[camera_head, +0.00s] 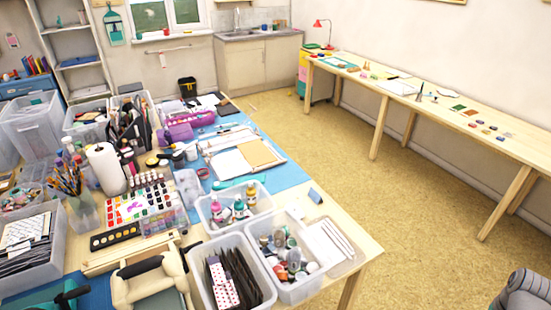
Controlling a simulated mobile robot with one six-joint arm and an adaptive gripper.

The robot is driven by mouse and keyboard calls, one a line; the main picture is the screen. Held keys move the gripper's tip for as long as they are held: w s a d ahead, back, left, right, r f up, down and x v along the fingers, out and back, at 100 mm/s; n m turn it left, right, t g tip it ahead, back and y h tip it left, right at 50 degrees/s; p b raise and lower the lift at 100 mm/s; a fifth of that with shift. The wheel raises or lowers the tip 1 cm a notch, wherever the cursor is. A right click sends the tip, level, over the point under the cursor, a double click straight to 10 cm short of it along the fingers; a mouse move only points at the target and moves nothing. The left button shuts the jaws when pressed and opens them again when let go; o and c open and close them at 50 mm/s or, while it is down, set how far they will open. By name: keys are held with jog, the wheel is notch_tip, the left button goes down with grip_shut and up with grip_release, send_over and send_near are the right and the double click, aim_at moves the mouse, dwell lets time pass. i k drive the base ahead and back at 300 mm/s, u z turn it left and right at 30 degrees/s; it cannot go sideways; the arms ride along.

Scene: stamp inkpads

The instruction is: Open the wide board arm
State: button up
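No thing in the head view can be surely told as the wide board arm. At the bottom edge, a cream-coloured device (172,269) with a dark curved handle-like part (139,267) stands on the near table, cut off by the frame. Left of it, a teal item with a black knob-like part (70,296) lies at the bottom left, also cut off. I cannot tell whether either one is the board or its arm, or whether anything is open or shut. My gripper is not in view.
The near table (352,222) is crowded with clear bins (281,294), paints (140,203), a paper roll (106,169) and a blue mat (285,175). A long side table (450,118) runs along the right wall. The floor (330,150) between them is clear.

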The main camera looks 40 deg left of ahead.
aim_at(284, 161)
jog(key=u, duration=0.05)
jog(key=i, duration=0.8)
jog(key=u, duration=0.9)
jog(key=i, duration=0.8)
jog(key=u, duration=0.5)
jog(key=k, duration=0.9)
jog(key=u, duration=0.15)
jog(key=i, duration=0.45)
